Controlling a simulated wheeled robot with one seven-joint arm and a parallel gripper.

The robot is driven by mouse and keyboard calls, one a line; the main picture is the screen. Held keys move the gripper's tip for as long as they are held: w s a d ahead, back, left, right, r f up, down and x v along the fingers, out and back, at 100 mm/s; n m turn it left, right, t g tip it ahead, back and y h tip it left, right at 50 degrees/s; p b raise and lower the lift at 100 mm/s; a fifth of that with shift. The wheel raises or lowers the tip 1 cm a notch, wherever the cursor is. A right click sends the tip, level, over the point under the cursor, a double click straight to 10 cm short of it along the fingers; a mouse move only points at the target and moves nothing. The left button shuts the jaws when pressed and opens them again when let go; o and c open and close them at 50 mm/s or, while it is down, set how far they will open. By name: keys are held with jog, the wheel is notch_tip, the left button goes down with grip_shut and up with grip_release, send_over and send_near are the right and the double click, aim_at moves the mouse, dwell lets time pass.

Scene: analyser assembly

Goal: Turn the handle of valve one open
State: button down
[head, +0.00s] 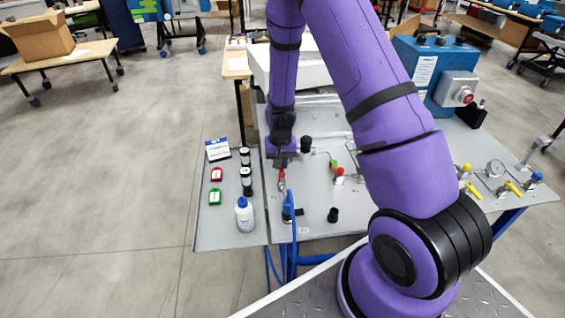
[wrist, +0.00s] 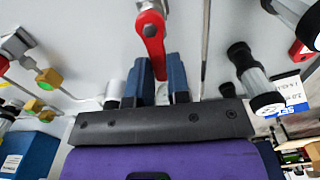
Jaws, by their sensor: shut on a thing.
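The red valve handle (wrist: 152,35) hangs from a silver valve fitting on the grey panel in the wrist view. Its free end lies between the two blue fingers of my gripper (wrist: 161,80), which is shut on it. In the head view my gripper (head: 281,161) reaches down to the red handle (head: 281,174) at the panel's left side, and the arm partly hides the spot. A blue hose (head: 291,205) runs down close to this valve. I see no label that marks it as valve one.
Black-capped vials (head: 246,180) and a white bottle (head: 244,215) stand close on the left. Red, green and yellow fittings (head: 337,172) are to the right. Yellow-handled valves (head: 513,188) and a blue box (head: 432,75) lie beyond my arm.

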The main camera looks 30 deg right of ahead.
jog(key=shift+a, duration=0.1)
dwell(0.3)
jog(key=c, duration=1.1)
grip_release()
jog(key=shift+r, duration=0.15)
notch_tip(320, 180, up, 10)
jog(key=shift+r, duration=0.25)
